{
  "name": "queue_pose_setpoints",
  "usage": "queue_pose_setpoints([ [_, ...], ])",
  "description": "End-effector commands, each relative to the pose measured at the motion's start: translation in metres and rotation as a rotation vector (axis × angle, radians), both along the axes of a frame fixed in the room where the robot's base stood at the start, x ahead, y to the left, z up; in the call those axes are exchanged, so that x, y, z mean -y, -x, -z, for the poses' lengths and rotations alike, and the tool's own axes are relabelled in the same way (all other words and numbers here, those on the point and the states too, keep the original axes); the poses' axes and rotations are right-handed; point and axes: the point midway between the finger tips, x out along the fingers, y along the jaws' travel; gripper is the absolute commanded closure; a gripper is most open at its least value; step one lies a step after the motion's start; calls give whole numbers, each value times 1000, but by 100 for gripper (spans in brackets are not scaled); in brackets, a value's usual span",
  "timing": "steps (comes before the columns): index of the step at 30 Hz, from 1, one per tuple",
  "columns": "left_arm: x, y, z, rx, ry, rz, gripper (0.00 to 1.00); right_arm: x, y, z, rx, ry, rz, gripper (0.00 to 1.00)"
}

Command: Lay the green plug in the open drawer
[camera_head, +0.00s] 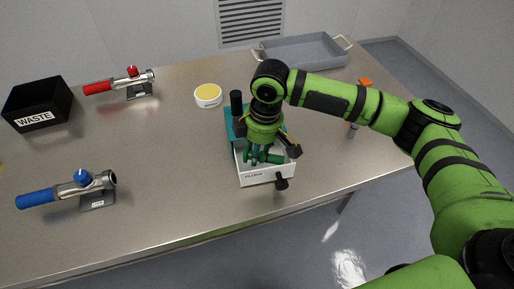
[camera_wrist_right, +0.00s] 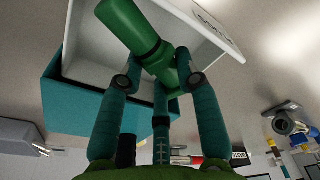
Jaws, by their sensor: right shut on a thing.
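The green plug (camera_wrist_right: 130,25) is held between the teal fingers of my right gripper (camera_wrist_right: 160,80), seen in the right wrist view. In the head view the right gripper (camera_head: 262,154) points down within the outline of the open white drawer (camera_head: 266,177), hiding most of the plug. The drawer slides out from a teal box (camera_head: 231,126); its wall (camera_wrist_right: 220,35) and the teal box (camera_wrist_right: 70,110) also show in the wrist view. I cannot tell whether the plug touches the drawer floor. My left gripper is in neither view.
A yellow-topped white dish (camera_head: 208,95) stands behind the teal box. A red-handled valve (camera_head: 130,84), a blue-handled valve (camera_head: 83,190) and a black waste bin (camera_head: 40,103) are on the left. A grey tray (camera_head: 303,51) is at the back. The table's front middle is clear.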

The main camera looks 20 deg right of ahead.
Motion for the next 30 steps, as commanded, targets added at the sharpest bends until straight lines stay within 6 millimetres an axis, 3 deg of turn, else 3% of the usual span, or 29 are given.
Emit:
queue_pose_setpoints([
  [10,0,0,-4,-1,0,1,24,0,0,10,-1,0,-1,90],
  [11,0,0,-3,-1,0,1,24,0,0,10,-1,0,-1,63],
  [12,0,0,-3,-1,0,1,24,0,0,10,0,0,-1,47],
  [13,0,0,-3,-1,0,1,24,0,0,10,0,0,-1,43],
  [24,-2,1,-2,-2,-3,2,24,0,0,7,2,0,-1,43],
  [30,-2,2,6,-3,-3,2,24,2,0,-20,4,-1,0,43],
])
